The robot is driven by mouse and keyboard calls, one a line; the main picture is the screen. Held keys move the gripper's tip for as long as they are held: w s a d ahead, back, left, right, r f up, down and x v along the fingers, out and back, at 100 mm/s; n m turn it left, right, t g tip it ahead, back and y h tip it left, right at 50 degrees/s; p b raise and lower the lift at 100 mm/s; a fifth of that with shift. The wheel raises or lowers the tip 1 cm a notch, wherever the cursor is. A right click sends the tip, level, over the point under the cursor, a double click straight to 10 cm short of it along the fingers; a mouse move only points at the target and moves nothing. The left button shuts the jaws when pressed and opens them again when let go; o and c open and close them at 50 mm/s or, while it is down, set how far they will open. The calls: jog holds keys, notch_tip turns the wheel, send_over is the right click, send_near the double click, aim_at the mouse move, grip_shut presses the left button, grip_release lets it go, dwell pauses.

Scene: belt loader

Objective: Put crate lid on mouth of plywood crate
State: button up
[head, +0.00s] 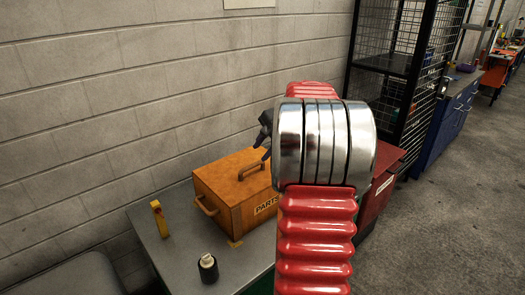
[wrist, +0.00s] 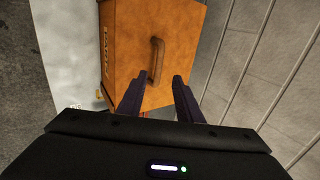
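The orange-brown plywood crate (head: 225,215) stands on a grey table and has a "PARTS" label on its front and a handle on its left side. Its top is covered by what looks like the crate lid (head: 228,168), lying flat with a raised brown handle. In the wrist view the lid (wrist: 180,35) shows from above, with its handle (wrist: 156,60) ahead of the fingers. My gripper (wrist: 158,90) is open and empty, one finger to each side of the handle's line. In the head view my arm hides the crate's right part and most of the gripper.
A yellow object (head: 159,219) and a dark bottle-like container (head: 208,267) stand on the grey table (head: 165,258), left and front of the crate. A block wall is close behind. A red box (head: 376,190) and a black mesh rack (head: 405,75) stand to the right.

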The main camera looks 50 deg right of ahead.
dwell(0.4)
jog(key=s+a+r+n, duration=0.1)
jog(key=a+r+n, duration=0.15)
jog(key=a, duration=0.65)
jog(key=s+a+r+n+g, duration=0.1)
jog(key=a+n, duration=0.2)
jog(key=a, duration=0.7)
jog(key=s+a+r+n, duration=0.2)
jog(key=a+n, duration=0.1)
jog(key=a, duration=0.6)
jog(key=s+a+f+n, duration=0.2)
jog(key=s+a+n, duration=0.3)
jog(key=s+a, duration=0.3)
jog(key=s+a+f+n, duration=0.2)
jog(key=s+a+n, duration=0.3)
jog(key=s+a, duration=0.4)
jog(key=shift+a+f+n+y, duration=0.3)
jog(key=shift+f+n+y, duration=0.05)
jog(key=shift+y, duration=0.05)
